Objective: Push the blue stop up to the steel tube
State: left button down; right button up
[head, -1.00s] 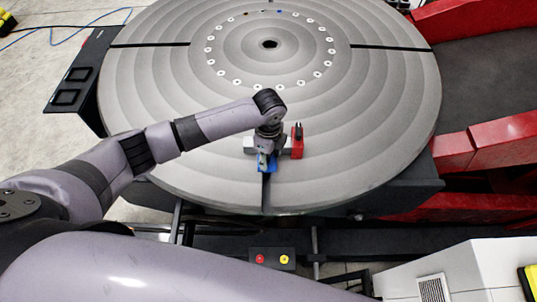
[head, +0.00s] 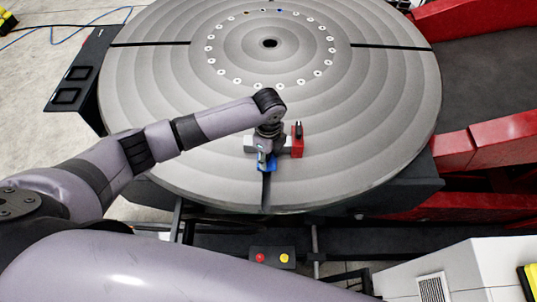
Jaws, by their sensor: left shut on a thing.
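The blue stop (head: 268,167) sits near the front edge of the round grey table, at the front slot. My left gripper (head: 265,160) points down at it and is shut on it. The steel tube (head: 250,143) lies crosswise just behind the blue stop, largely hidden behind my gripper and wrist. I cannot tell whether the stop and the tube touch. A red block (head: 297,141) with a dark top stands at the tube's right end. My right gripper is not in view.
The round table (head: 370,110) has dark radial slots and a ring of pale holes around its centre hole. Its surface around the parts is clear. Red frame beams (head: 490,140) stand at the right. A box with red and yellow buttons (head: 272,258) is below the front edge.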

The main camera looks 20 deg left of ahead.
pick_arm(q)
jog(key=shift+w, duration=0.25)
dwell(1.8)
jog(key=shift+s, duration=0.3)
dwell(0.3)
dwell(0.5)
jog(key=shift+w, duration=0.1)
dwell(0.4)
jog(key=shift+w+a, duration=0.1)
jog(key=shift+w, duration=0.1)
jog(key=shift+s, duration=0.3)
dwell(0.4)
jog(key=shift+w, duration=0.3)
jog(key=shift+s, duration=0.25)
dwell(0.4)
